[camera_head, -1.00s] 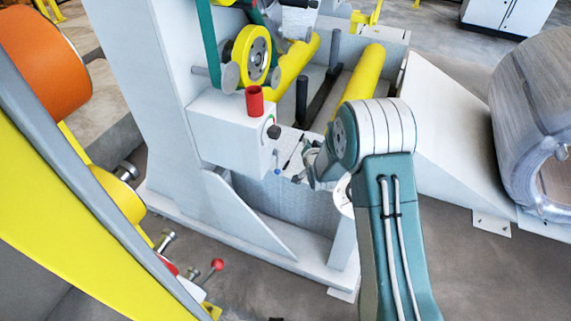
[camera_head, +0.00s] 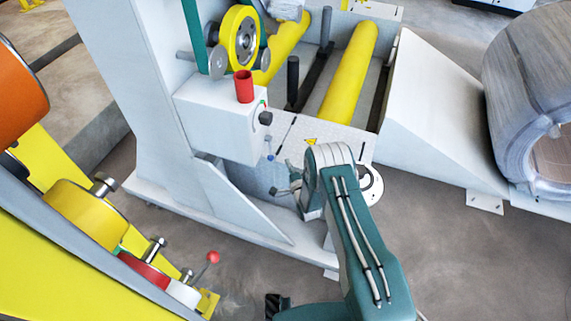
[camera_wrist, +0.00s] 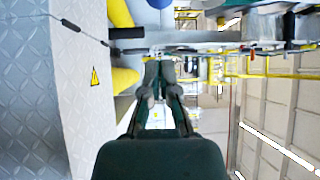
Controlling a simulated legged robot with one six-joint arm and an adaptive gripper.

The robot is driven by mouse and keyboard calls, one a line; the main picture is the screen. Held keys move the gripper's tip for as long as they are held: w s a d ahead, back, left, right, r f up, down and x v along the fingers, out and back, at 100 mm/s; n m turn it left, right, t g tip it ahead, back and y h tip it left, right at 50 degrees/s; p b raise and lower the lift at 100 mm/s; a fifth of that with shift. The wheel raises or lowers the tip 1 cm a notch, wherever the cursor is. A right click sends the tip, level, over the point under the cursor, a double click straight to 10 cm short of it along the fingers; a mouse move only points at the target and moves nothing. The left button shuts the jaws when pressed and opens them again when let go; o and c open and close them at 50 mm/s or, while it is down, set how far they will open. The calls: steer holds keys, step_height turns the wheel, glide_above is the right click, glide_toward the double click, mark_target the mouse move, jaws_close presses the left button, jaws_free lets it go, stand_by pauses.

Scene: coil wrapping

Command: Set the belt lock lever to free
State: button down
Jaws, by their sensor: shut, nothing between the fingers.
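Two levers show in the head view, and I cannot tell from any label which is the belt lock lever. A small blue-tipped lever (camera_head: 269,150) hangs at the lower right side of the white control box (camera_head: 219,120). A red-ball lever (camera_head: 213,257) stands on the yellow machine at the lower left. My gripper (camera_head: 283,190) is just below and slightly right of the blue-tipped lever in the picture, apparently apart from it. In the wrist view my gripper (camera_wrist: 160,70) has its fingers together and empty. Neither lever is clearly identifiable there.
A red cylinder (camera_head: 244,87) and a black knob (camera_head: 265,118) are on the control box. A tread plate (camera_head: 310,135) and yellow roller (camera_head: 348,75) lie behind my arm. A wrapped coil (camera_head: 535,90) stands right. Floor is clear at lower right.

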mark_target(272, 156)
steer(key=x, duration=0.8)
steer(key=shift+s+a+f, duration=0.1)
steer(key=shift+s+a, duration=0.25)
steer(key=shift+s, duration=0.3)
steer(key=shift+s+a+r, duration=0.1)
steer(key=shift+s+a, duration=0.25)
steer(key=shift+s, duration=0.3)
steer(key=shift+s+a+f, duration=0.1)
steer(key=shift+s+a, duration=0.2)
steer(key=shift+s, duration=0.35)
steer(key=shift+s+m+g, duration=0.25)
steer(key=shift+m+g, duration=0.05)
steer(key=m+g, duration=0.1)
steer(key=s+r+m+g, duration=0.1)
steer(key=shift+s+a+r+g+h, duration=0.3)
steer(key=shift+a+g+h, duration=0.1)
steer(key=r+m+g, duration=0.1)
steer(key=s+r+m+g, duration=0.1)
steer(key=g, duration=0.1)
steer(key=shift+s+a+g, duration=0.15)
steer(key=shift+a+g, duration=0.05)
steer(key=shift+g, duration=0.1)
steer(key=shift+s, duration=0.15)
steer(key=shift+s+a+r, duration=0.15)
steer(key=shift+r, duration=0.55)
